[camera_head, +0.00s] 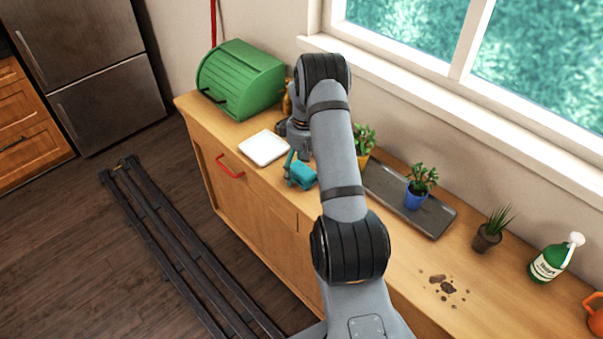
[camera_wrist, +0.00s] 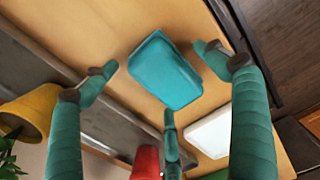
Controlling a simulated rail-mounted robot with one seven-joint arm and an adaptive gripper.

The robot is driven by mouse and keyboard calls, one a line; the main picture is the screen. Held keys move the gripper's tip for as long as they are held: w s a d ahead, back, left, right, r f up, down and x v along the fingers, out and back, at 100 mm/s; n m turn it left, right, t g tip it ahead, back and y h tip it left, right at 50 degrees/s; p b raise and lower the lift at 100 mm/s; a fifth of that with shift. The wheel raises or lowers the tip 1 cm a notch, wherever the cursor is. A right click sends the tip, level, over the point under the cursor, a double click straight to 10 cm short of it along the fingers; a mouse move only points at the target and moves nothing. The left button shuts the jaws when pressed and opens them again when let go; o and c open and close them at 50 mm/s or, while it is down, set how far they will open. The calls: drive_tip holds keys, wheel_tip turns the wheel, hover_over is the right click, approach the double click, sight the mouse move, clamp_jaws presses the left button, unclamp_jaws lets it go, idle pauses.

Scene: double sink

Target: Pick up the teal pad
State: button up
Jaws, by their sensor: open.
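The teal pad (camera_wrist: 165,72) is a rounded block lying on the wooden counter, seen whole in the wrist view. In the head view the pad (camera_head: 303,175) shows near the counter's front edge, partly hidden by my gripper. My gripper (camera_wrist: 157,75) has three teal fingers with dark joints, spread apart. In the wrist view the fingers lie around the pad's outline, to its left, right and below, with nothing held. I cannot tell their exact height above the pad. In the head view my gripper (camera_head: 292,163) is beside and over the pad.
A white square dish (camera_head: 264,148) lies close by to the left, with a green bread box (camera_head: 240,80) behind it. A dark grey tray (camera_head: 437,218) holds a blue potted plant (camera_head: 416,198). A yellow pot (camera_wrist: 32,108) and red pot (camera_wrist: 147,162) show in the wrist view.

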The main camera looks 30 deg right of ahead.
drive_tip(key=shift+c, duration=0.9)
drive_tip(key=c, duration=1)
drive_tip(key=shift+r, duration=0.15)
drive_tip(key=shift+w+r, duration=0.1)
drive_tip(key=shift+r, duration=0.15)
drive_tip(key=r, duration=0.1)
drive_tip(key=r+b, duration=0.1)
drive_tip(key=s+d+r+b, duration=0.1)
drive_tip(key=shift+r, duration=0.35)
drive_tip(key=s+d+r+b, duration=0.1)
drive_tip(key=s+d+r, duration=0.2)
drive_tip(key=s+d+r+b, duration=0.1)
drive_tip(key=s+d+r, duration=0.2)
drive_tip(key=s+d, duration=0.1)
drive_tip(key=shift+d+r, duration=0.25)
drive_tip(key=shift+d, duration=0.05)
